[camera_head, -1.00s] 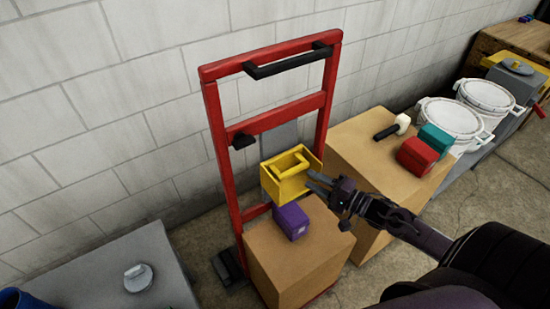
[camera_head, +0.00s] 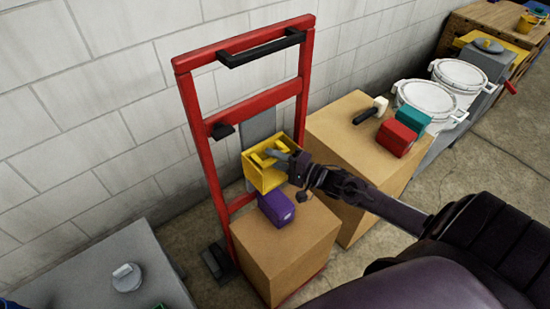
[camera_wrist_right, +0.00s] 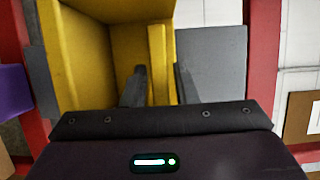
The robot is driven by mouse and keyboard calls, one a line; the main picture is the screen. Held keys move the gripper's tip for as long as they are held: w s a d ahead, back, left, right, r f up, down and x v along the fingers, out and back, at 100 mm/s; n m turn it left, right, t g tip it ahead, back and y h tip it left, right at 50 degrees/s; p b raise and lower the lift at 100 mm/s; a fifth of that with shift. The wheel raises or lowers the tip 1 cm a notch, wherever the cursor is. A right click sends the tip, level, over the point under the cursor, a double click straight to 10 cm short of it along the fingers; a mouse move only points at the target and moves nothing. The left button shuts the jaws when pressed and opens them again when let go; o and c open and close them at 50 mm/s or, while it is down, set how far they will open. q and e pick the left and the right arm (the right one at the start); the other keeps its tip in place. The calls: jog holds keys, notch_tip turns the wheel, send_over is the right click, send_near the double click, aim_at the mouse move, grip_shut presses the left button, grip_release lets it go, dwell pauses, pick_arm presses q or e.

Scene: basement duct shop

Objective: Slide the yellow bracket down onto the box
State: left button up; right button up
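The yellow bracket (camera_head: 262,177) is an open-topped, box-like piece with an inner bar, against a grey plate (camera_head: 258,127) on the red hand truck (camera_head: 207,150). It sits above and behind a cardboard box (camera_head: 283,245) on the truck. My right gripper (camera_head: 274,154) reaches the bracket from the right. In the right wrist view, its two dark fingers (camera_wrist_right: 160,88) stand apart on either side of the yellow bar (camera_wrist_right: 158,60). Whether they touch the bar is unclear. My left gripper is out of view.
A purple block (camera_head: 276,208) lies on the box, close in front of the bracket. A second cardboard box (camera_head: 350,150) at right carries a hammer (camera_head: 371,110), a red block (camera_head: 396,138) and a teal block (camera_head: 411,120). White buckets (camera_head: 425,104) stand beyond. A grey table (camera_head: 85,275) is lower left.

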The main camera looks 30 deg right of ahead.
grip_shut()
